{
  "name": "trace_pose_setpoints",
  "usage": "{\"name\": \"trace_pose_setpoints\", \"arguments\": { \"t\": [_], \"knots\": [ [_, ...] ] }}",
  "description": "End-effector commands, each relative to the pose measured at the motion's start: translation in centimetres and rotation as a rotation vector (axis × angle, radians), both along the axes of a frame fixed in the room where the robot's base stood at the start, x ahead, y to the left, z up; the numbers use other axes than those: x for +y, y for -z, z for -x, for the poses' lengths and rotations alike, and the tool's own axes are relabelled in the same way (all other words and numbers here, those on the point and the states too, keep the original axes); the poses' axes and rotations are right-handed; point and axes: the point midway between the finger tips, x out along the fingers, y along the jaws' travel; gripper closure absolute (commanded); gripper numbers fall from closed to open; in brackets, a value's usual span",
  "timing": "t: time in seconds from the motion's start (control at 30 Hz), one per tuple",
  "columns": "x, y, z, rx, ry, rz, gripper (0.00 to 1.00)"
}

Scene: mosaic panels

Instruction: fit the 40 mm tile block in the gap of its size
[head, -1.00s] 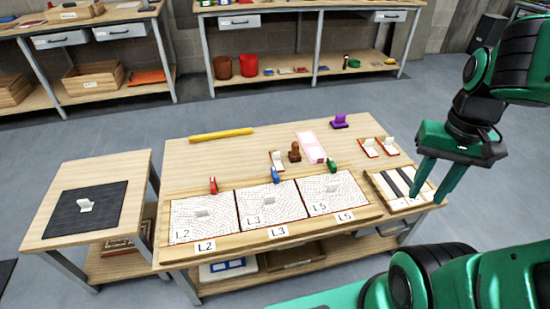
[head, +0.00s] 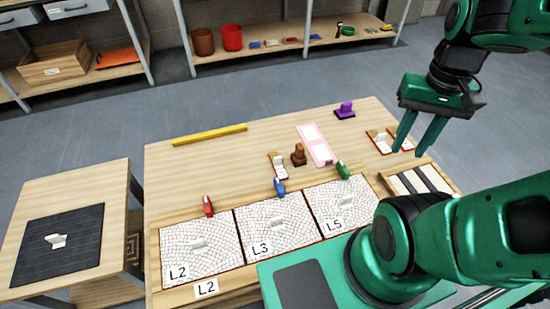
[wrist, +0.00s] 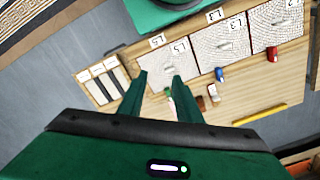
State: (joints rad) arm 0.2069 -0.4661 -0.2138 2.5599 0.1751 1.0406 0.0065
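Three mosaic panels lie in a row on the table: L2 (head: 192,252), L3 (head: 262,240) and L5 (head: 343,212). Each has a small pale raised piece near its middle; whether that is a block or a gap I cannot tell. White upright pieces stand on a black mat (head: 30,245) at left, on a small red-edged tray (head: 279,174) behind the panels, and on red-edged trays (head: 380,147) at right. No 40 mm marking is readable. My gripper (head: 407,152) is open and empty, above the table's right end; the wrist view (wrist: 160,78) shows its fingers apart.
A slotted box (head: 432,166) with dark strips sits at the table's right. Red (head: 208,205), blue (head: 279,187) and green (head: 342,169) clamp-like pieces stand behind the panels. A yellow bar (head: 210,135), brown stamp (head: 298,154), pink tray (head: 316,146) and purple piece (head: 345,109) lie behind.

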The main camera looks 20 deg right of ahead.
Motion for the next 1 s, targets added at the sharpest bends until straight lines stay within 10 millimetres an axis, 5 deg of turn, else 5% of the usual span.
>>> {"name": "trace_pose_setpoints", "arguments": {
  "t": [0.47,0.67,1.0],
  "knots": [
    [-0.1,-0.5,0.7,-0.011,0.014,0.006,0.69],
    [-0.9,0.1,-3.1,0.01,0.092,0.035,0.69],
    [-1.1,3.9,-12.2,0.03,0.272,0.057,0.69]
  ]
}}
